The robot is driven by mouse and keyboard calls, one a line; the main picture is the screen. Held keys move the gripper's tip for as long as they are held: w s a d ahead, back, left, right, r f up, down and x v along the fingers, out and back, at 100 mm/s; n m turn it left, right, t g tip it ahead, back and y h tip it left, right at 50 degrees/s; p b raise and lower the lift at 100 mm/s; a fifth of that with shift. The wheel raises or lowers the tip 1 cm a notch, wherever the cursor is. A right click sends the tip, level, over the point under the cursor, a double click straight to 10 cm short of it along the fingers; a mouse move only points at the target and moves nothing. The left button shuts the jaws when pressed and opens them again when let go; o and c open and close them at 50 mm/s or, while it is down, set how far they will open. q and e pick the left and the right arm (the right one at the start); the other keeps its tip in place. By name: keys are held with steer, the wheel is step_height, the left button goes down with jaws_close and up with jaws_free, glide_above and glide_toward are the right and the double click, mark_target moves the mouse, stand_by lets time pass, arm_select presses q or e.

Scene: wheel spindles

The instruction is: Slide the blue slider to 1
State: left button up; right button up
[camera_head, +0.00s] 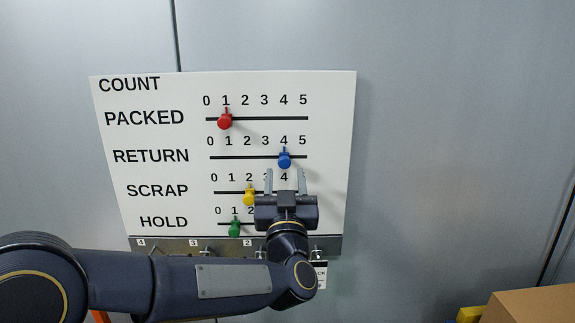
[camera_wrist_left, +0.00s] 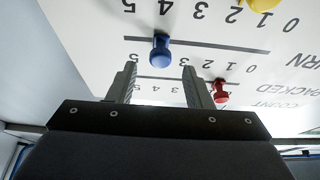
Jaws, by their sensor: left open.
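The blue slider (camera_head: 285,159) sits at 4 on the RETURN row of the white COUNT board (camera_head: 335,110). In the left wrist view, which shows the board upside down, the blue slider (camera_wrist_left: 160,52) appears just beyond the gap between the fingertips. My left gripper (camera_head: 285,180) is open and empty, with its fingers pointing up just below the blue slider in the head view. Its two fingers (camera_wrist_left: 159,78) stand apart in the wrist view. I see no contact with the slider. My right gripper is not in view.
The red slider (camera_head: 225,121) is at 1 on PACKED. The yellow slider (camera_head: 249,195) on SCRAP and green slider (camera_head: 235,227) on HOLD are near my left gripper. A metal hook rail (camera_head: 175,246) runs below. A cardboard box (camera_head: 530,308) is at lower right.

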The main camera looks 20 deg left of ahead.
mark_target(284, 164)
arm_select(q)
steer(key=shift+x, duration=1.55)
jaws_close()
